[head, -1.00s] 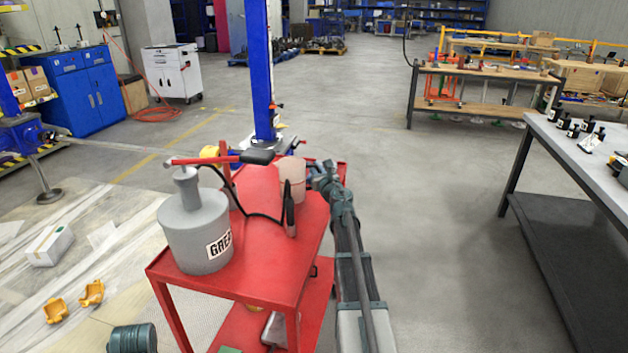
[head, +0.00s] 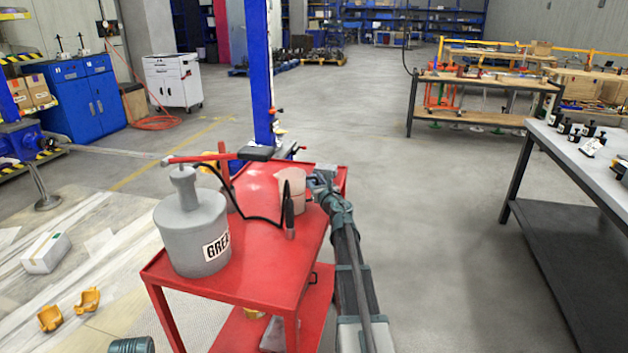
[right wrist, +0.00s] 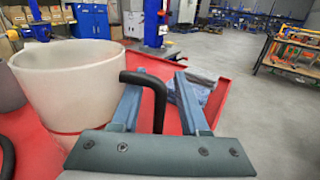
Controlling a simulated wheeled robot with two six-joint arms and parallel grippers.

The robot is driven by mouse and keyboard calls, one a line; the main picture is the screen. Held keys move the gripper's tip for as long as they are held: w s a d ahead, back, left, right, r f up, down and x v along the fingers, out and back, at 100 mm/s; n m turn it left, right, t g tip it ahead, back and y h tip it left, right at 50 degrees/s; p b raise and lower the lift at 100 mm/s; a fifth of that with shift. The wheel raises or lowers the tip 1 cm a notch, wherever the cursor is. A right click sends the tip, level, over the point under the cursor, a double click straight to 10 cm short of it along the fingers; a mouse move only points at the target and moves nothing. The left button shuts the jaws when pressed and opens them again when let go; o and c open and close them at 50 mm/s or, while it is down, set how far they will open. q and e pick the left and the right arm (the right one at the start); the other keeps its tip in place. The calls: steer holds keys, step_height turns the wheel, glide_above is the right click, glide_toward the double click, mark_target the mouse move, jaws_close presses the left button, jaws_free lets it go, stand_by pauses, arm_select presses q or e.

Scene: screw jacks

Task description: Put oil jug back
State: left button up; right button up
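The oil jug (head: 292,190) is a pale, translucent beaker-like jug standing upright on the red cart (head: 262,286), right of the grease pump. It shows large in the right wrist view (right wrist: 68,88), with a black curved handle (right wrist: 158,92) on its right side. My right gripper (head: 318,182) is at the jug's right side. In the right wrist view its two fingers (right wrist: 156,82) are apart, with the handle between them and a gap to the right finger. A part of my left arm shows at the bottom left edge of the head view; its gripper is out of view.
The grey grease pump (head: 190,228) with a red lever and black hose stands on the cart's left. The hose nozzle (head: 289,214) is close in front of the jug. A grey workbench (head: 565,150) stands at right, with clear floor between.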

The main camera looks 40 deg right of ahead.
steer(key=shift+r, duration=0.15)
steer(key=shift+s, duration=0.2)
steer(key=v, duration=1.1)
steer(key=shift+s+a, duration=0.15)
steer(key=shift+s, duration=0.2)
